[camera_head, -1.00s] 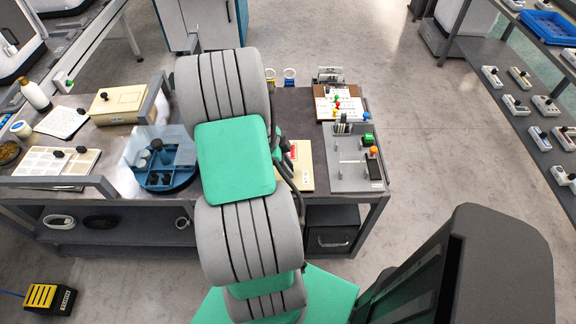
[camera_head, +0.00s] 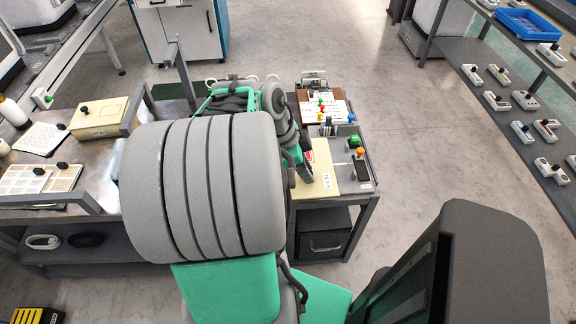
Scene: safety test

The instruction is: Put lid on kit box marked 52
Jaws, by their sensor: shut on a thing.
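My folded arm (camera_head: 205,190) covers the middle of the table. Its far, smaller links (camera_head: 275,108) reach toward a flat beige panel (camera_head: 320,165) on the right part of the table. I cannot make out my gripper's fingers or anything between them; they are hidden by the arm. The panel carries a red mark and small pale labels that I cannot read. A closed beige box (camera_head: 98,118) with a dark knob stands at the left. I cannot see a number 52 on any box, and I cannot identify a loose lid.
A grey board (camera_head: 357,176) with coloured knobs lies right of the panel. A white sheet with coloured pieces (camera_head: 325,108) is behind it. A pale compartment tray (camera_head: 38,180) is at the left, near a raised grey rail (camera_head: 50,203). The floor on the right is open, up to the shelves.

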